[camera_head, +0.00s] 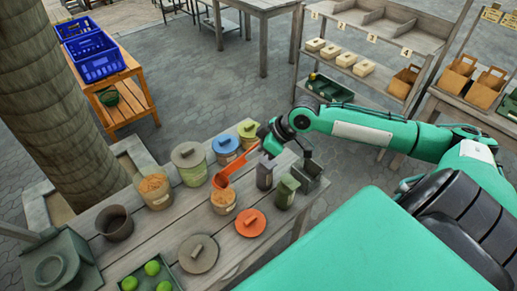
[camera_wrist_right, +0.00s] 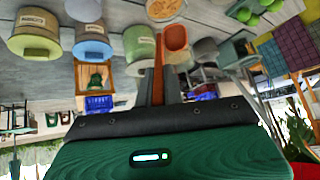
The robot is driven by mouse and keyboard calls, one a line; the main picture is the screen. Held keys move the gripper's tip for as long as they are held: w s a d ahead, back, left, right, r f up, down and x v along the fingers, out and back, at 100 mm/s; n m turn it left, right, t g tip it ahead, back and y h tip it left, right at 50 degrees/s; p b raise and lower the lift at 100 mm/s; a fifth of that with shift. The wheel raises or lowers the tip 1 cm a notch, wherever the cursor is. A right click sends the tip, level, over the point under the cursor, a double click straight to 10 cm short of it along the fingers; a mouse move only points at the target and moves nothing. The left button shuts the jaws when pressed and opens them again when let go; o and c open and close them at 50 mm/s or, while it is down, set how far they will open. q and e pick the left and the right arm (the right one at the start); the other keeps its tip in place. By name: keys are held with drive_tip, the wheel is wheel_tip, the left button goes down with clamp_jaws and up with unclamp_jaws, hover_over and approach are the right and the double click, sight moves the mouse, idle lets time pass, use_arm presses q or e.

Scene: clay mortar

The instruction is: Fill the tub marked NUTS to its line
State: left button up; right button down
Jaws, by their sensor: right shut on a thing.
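My right gripper (camera_head: 264,141) is shut on the handle of an orange scoop (camera_head: 224,174). The scoop hangs over or just beside a small open tub (camera_head: 223,203) with brown, grainy contents; I cannot tell if they touch. The scoop also shows in the right wrist view (camera_wrist_right: 175,40); whether it holds anything is unclear. A larger open tub (camera_head: 157,195) with similar brown contents stands to the left. Tub labels are too small to read, so I cannot tell which is marked NUTS, and no fill line is visible. My left gripper is out of view.
Lidded green (camera_head: 191,170), blue (camera_head: 226,148) and yellow (camera_head: 248,132) tubs stand behind. An orange lid (camera_head: 250,223) and a grey lid (camera_head: 198,254) lie in front.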

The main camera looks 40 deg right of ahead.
drive_tip(key=w+a+r+g+h+p, duration=0.4)
drive_tip(key=w+a+g+h+p, duration=0.1)
drive_tip(key=p, duration=1.1)
drive_tip(key=w+a+g, duration=0.1)
drive_tip(key=w, duration=0.1)
drive_tip(key=shift+w+m, duration=0.3)
drive_tip(key=shift+f, duration=0.1)
idle(1.7)
